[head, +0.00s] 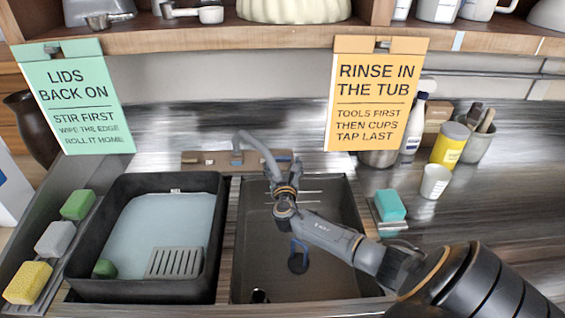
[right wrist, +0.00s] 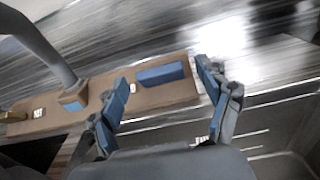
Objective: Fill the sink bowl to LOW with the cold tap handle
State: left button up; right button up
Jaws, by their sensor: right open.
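The sink bowl (head: 335,275) is a dark grey basin in the middle of the head view, with a blue-ringed drain (head: 298,262) on its floor. No water shows in it. Pale level lines mark its back wall; their labels are unreadable. Behind it is a brown tap plate (head: 190,160) with a curved grey spout (head: 258,143). In the right wrist view, the blue cold tap handle (right wrist: 161,74) lies on the plate, right of the spout's blue base (right wrist: 74,98). My right gripper (right wrist: 163,76) is open and empty, fingers to either side of the handle in that view; contact cannot be judged.
A black tub (head: 220,245) of pale liquid stands left of the sink, with sponges on a strip beyond it. A teal sponge (head: 390,205), a white cup (head: 435,181) and bottles stand right. Two signs hang from the shelf (head: 220,40) above.

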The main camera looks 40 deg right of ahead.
jog(key=shift+w+d, duration=0.1)
jog(key=shift+w, duration=0.1)
jog(key=c, duration=1.2)
jog(key=shift+o, duration=0.2)
